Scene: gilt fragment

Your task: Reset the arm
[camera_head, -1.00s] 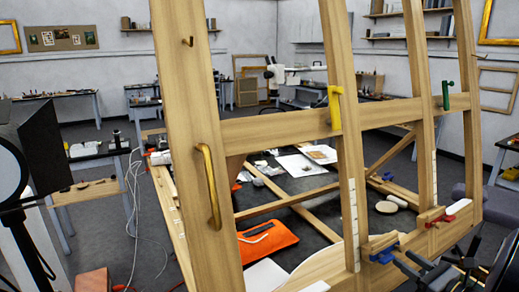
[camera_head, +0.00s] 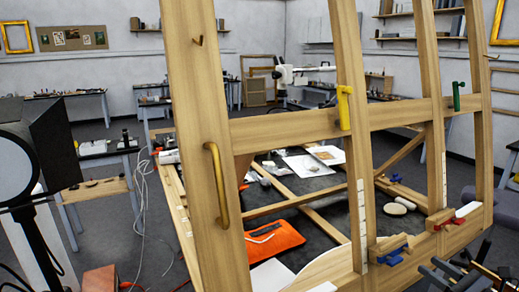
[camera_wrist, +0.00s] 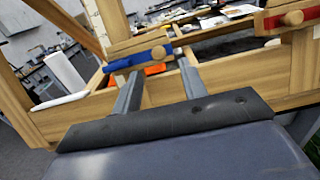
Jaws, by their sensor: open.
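My gripper (camera_wrist: 158,70) shows in the wrist view with its two grey fingers apart and nothing seen held between them. Its fingers point toward a wooden frame (camera_wrist: 225,88) and a blue clamp (camera_wrist: 137,59) that lies beyond the fingertips. In the head view, dark parts of my gripper and arm (camera_head: 462,277) show at the lower right corner, to the right of and below the blue clamp (camera_head: 392,256). The rest of my arm is out of view there.
The tall wooden frame (camera_head: 195,120) stands close in front, with a brass handle (camera_head: 217,185), a yellow clamp (camera_head: 344,107) and a green clamp (camera_head: 457,95). A red clamp (camera_head: 446,223) sits low right. A black lamp (camera_head: 40,140) stands left. Floor shows behind left.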

